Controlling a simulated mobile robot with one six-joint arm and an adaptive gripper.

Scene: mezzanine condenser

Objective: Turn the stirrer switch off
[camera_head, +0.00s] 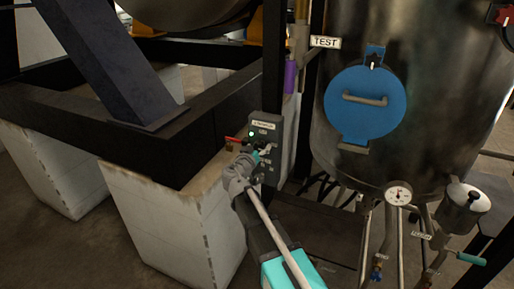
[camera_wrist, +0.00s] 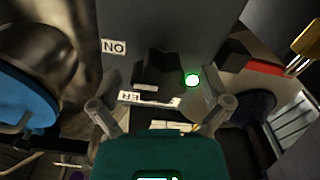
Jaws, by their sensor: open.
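The stirrer switch box (camera_head: 273,131) is a grey upright box on the dark post in the head view, with a label at its top and a small green light. In the wrist view its grey panel (camera_wrist: 185,25) shows a black switch knob (camera_wrist: 158,68), a lit green lamp (camera_wrist: 192,80) and an ON label that appears upside down. My gripper (camera_head: 258,153) is in front of the box and hides part of its lower face. In the wrist view the gripper (camera_wrist: 162,112) has its fingers spread on either side below the knob, with nothing held between them. I cannot tell whether they touch it.
A steel tank (camera_head: 430,90) with a blue round hatch (camera_head: 364,103) stands to the right. A red handle (camera_head: 233,139) is just left of the box. Dark beams and a white block (camera_head: 165,225) stand on the left. Pipes and a gauge (camera_head: 398,194) are at lower right.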

